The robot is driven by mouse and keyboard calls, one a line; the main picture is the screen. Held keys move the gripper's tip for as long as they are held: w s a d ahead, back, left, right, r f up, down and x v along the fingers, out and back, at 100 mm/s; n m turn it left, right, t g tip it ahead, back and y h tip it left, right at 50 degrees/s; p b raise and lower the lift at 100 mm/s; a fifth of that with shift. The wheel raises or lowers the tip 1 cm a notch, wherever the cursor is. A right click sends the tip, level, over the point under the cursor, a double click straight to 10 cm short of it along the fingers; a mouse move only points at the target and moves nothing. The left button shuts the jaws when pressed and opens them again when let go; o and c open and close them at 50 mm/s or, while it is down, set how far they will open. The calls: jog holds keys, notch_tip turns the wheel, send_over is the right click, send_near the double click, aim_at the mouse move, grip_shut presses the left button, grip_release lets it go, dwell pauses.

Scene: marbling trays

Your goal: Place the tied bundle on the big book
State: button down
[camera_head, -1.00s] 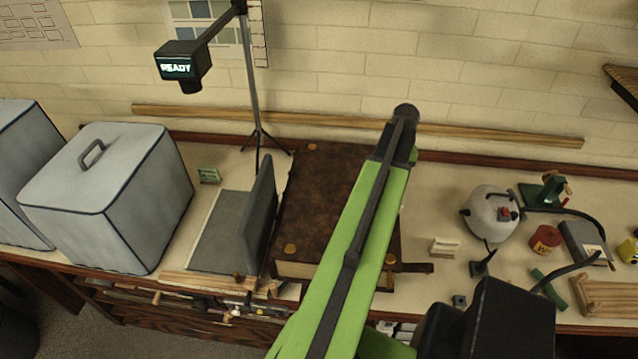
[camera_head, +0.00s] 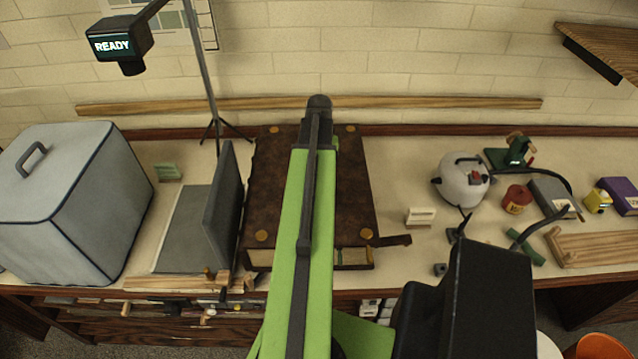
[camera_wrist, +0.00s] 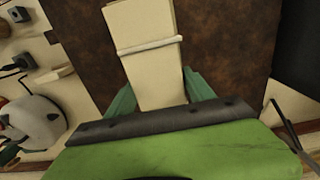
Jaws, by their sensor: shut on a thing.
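The big book (camera_head: 265,195) lies flat on the bench, brown with brass corner studs. My arm reaches over it in the head view and hides its middle. In the wrist view my gripper (camera_wrist: 160,88) is shut on the tied bundle (camera_wrist: 148,65), a cream block with a white string around it. The green fingers press on its two sides. The brown cover of the book (camera_wrist: 80,40) lies behind the bundle in that view. I cannot tell whether the bundle touches the cover. In the head view the bundle and fingers are hidden behind my arm.
A grey upright panel (camera_head: 224,200) stands close left of the book, with a lamp stand (camera_head: 203,80) behind it. A pale grey box (camera_head: 75,200) is further left. A round white pot (camera_head: 463,182) and small items stand to the right. A strap (camera_head: 392,241) sticks out from the book.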

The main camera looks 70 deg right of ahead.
jog(key=shift+s+f+b, duration=0.1)
jog(key=shift+f+b, duration=2)
jog(key=shift+f, duration=0.1)
jog(key=shift+c, duration=1.9)
grip_release()
jog(key=shift+r, duration=0.1)
jog(key=shift+r, duration=0.1)
notch_tip(320, 180, up, 12)
jog(key=p, duration=1.2)
jog(key=shift+r+p, duration=0.2)
jog(key=shift+p, duration=0.2)
jog(key=shift+f, duration=0.1)
